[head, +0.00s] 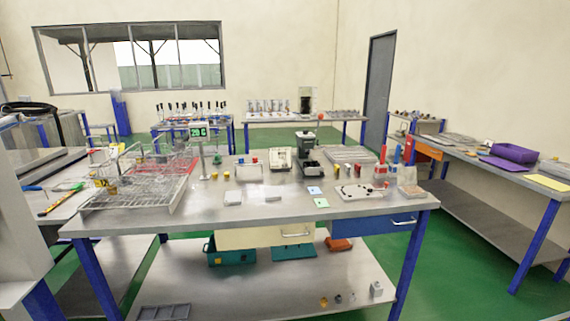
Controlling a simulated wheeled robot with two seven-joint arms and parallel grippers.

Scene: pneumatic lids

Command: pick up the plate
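On the metal workbench (150,218), several flat pieces could be the plate, and I cannot tell which one is meant. A pale flat plate with dark round spots (358,192) lies near the right front edge. A whitish square piece (249,173) lies near the middle, with a small pale block (273,198) in front of it. Neither of my grippers is in view, and nothing touches these pieces.
A wire rack with red parts (140,185) fills the bench's left end. Small coloured cards (321,203) lie at the front.

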